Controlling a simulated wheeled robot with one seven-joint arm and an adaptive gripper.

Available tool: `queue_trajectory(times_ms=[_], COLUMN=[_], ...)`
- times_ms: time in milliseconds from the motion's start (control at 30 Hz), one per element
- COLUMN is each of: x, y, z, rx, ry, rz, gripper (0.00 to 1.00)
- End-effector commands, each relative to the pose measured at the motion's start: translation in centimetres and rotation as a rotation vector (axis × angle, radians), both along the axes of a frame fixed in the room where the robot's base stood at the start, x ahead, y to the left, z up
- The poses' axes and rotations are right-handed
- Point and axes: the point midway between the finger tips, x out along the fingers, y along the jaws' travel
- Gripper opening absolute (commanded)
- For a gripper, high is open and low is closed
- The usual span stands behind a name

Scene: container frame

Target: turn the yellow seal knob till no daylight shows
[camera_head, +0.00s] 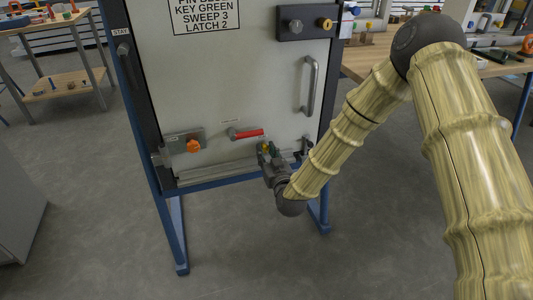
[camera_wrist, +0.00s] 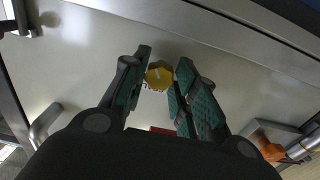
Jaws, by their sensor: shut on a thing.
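The yellow seal knob (camera_wrist: 159,75) is a small faceted knob low on the pale door panel. My gripper (camera_wrist: 164,70) has its green-padded fingers closed around it, one on each side. In the head view my gripper (camera_head: 268,152) is at the lower right of the door, and the fingers mostly hide the knob. A grey strip (camera_head: 225,173) runs along the door's bottom edge and also shows in the wrist view (camera_wrist: 225,32). I cannot tell whether daylight shows beneath it.
A red-handled lever (camera_head: 247,133) is just left of my gripper. An orange knob (camera_head: 193,146) on a metal plate is farther left. A vertical door handle (camera_head: 310,86) is above right. Blue frame legs (camera_head: 176,235) stand below. A workbench (camera_head: 365,62) is behind my arm.

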Motion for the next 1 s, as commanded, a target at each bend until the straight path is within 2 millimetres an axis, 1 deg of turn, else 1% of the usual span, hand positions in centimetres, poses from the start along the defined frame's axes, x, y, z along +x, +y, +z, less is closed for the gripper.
queue_trajectory(times_ms=[167,400,533,900,933,1000], x=[-0.03,-0.04,-0.03,-0.05,-0.05,-0.05], y=[0.00,0.05,0.03,0.09,0.09,0.09], z=[0.12,0.15,0.03,-0.08,-0.08,-0.08], rx=[0.041,0.216,0.280,0.299,0.299,0.299], ry=[0.014,0.072,0.093,0.099,0.099,0.099], rz=[0.000,0.000,-0.001,0.001,0.001,0.000], gripper=[0.05,0.05,0.05,0.04,0.34,0.47])
